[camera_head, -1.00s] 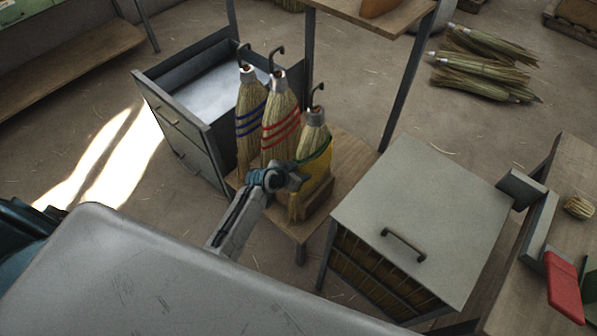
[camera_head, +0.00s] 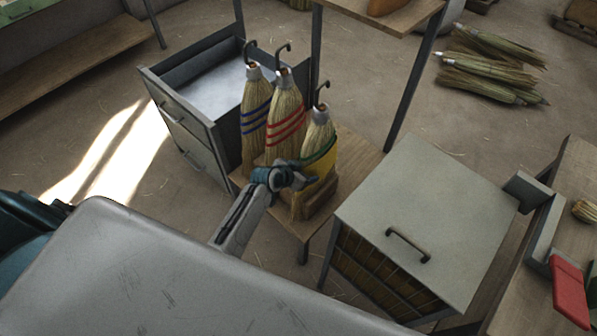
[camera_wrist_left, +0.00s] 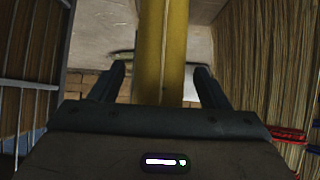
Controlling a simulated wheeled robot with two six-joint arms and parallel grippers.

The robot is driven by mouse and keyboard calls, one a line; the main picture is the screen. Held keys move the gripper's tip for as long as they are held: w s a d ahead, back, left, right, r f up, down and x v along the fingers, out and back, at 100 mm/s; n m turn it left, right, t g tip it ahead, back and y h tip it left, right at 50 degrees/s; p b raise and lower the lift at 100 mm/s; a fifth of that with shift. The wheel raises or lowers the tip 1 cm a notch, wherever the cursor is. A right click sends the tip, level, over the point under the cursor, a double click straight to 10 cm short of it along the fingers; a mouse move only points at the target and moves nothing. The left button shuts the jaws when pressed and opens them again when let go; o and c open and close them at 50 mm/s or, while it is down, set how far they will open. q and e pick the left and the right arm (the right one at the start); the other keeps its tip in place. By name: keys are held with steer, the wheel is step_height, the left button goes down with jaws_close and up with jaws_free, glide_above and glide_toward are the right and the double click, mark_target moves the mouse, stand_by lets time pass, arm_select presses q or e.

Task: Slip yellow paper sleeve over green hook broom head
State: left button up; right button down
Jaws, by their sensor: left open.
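The green-banded broom head (camera_head: 319,134) stands upright with its black hook on top, at the right of three broom heads on a small wooden stand. The yellow paper sleeve (camera_head: 327,162) shows at its lower right side, below the green band; whether it wraps all round is hidden. My left gripper (camera_head: 306,179) is in front of the broom's lower part. In the left wrist view the open fingers (camera_wrist_left: 160,70) stand on either side of the yellow sleeve (camera_wrist_left: 174,40), with gaps beside it. My right gripper is not in view.
Broom heads with red (camera_head: 286,115) and blue bands (camera_head: 255,110) stand close to the left. An open drawer cabinet (camera_head: 185,125) is behind them. A grey-topped cabinet (camera_head: 430,205) stands close on the right. A shelf post (camera_head: 412,85) rises behind the stand.

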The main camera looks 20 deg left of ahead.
arm_select(q)
steer(key=v, duration=1)
steer(key=shift+s+r, duration=0.3)
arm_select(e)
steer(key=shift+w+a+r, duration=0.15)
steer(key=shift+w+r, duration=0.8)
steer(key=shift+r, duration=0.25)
arm_select(q)
steer(key=shift+a, duration=0.1)
steer(key=s+a+f+n+g+y+p, duration=0.1)
steer(key=s+a+f+n+g+y, duration=0.15)
steer(key=s+f, duration=1.1)
steer(key=s+a+f+n+g+y, duration=0.1)
steer(key=s+a+f+g, duration=0.2)
steer(key=s+f, duration=1)
steer(key=s+f+g, duration=0.2)
steer(key=s+f, duration=0.7)
steer(key=s, duration=0.1)
steer(key=shift+s+a+y+p, duration=0.25)
steer(key=shift+a+y+p, duration=0.1)
steer(key=shift+a, duration=0.1)
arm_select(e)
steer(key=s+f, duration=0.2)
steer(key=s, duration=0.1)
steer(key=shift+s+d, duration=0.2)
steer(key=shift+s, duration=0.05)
arm_select(q)
steer(key=shift+g, duration=0.25)
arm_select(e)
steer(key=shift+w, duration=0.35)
